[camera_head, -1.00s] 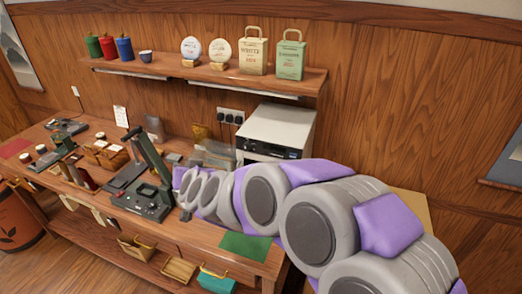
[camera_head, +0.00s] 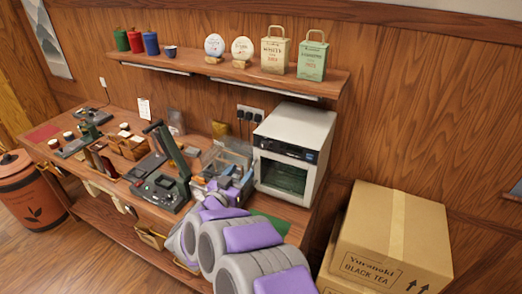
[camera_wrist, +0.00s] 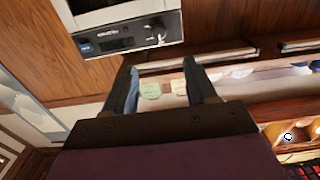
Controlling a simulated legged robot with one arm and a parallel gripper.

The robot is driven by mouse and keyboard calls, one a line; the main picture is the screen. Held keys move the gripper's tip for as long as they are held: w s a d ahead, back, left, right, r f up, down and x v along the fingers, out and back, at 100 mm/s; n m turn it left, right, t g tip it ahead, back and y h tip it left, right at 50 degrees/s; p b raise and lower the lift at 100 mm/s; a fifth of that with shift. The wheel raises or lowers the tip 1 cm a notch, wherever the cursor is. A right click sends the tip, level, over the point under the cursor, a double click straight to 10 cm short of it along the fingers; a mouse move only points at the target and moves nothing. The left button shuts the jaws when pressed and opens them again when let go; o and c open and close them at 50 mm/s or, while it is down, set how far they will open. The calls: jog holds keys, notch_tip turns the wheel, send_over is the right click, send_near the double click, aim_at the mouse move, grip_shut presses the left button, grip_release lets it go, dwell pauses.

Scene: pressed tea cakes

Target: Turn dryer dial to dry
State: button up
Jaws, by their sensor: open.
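The dryer is a white box (camera_head: 296,127) with a dark glass door, at the right end of the workbench. Its black control strip (camera_head: 287,149) runs above the door, with a blue label or display at its right end. In the wrist view the dryer front (camera_wrist: 90,12) appears inverted at the upper left. A small dark dial (camera_wrist: 157,31) shows at the right of its panel; its exact setting is too small to read. My gripper (camera_wrist: 163,70) is open and empty, its fingers apart and clear of the dial. In the head view my gripper (camera_head: 238,182) is left of the dryer door.
A press with a tall lever (camera_head: 162,190) and clear bags (camera_head: 226,160) crowd the bench left of my gripper. Cardboard boxes (camera_head: 385,245) stand right of the bench. A green mat (camera_head: 272,224) lies before the dryer.

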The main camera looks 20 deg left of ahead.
aim_at(262, 146)
jog(key=w, duration=0.8)
jog(key=w+d+b, duration=0.1)
jog(key=w, duration=0.3)
jog(key=shift+w, duration=0.25)
jog(key=shift+w+d+f, duration=0.1)
jog(key=shift+w, duration=0.95)
jog(key=c, duration=1)
